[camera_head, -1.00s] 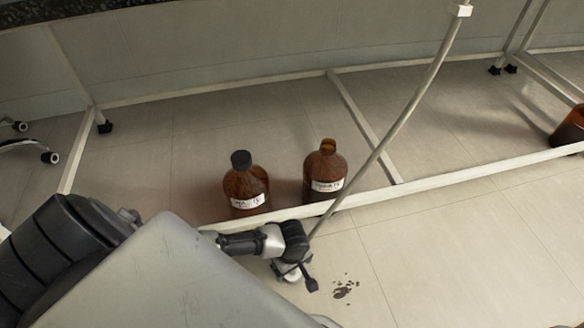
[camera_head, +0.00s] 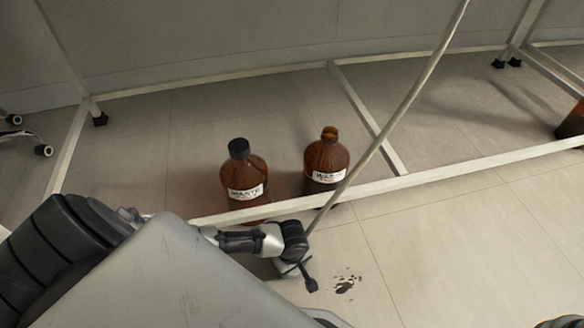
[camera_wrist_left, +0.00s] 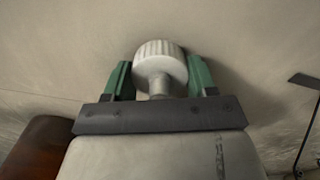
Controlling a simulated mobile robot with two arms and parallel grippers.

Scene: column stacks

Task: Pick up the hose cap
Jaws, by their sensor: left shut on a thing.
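The hose cap (camera_wrist_left: 160,58), white with a ribbed round top and a narrower neck, sits between the green fingers of my left gripper (camera_wrist_left: 160,76) in the left wrist view. The gripper is shut on it. In the head view my left gripper (camera_head: 290,268) is low, just in front of the white frame rail and close to the floor. The cap cannot be made out there, hidden by the wrist. A thin grey hose (camera_head: 390,135) slants down from the top and passes out of sight behind my left wrist.
A capped brown bottle (camera_head: 243,178) and an open-necked brown bottle (camera_head: 326,160) stand behind the white rail (camera_head: 450,168). Part of another brown vessel (camera_head: 573,122) shows at the right edge. A dark spill (camera_head: 346,284) marks the floor.

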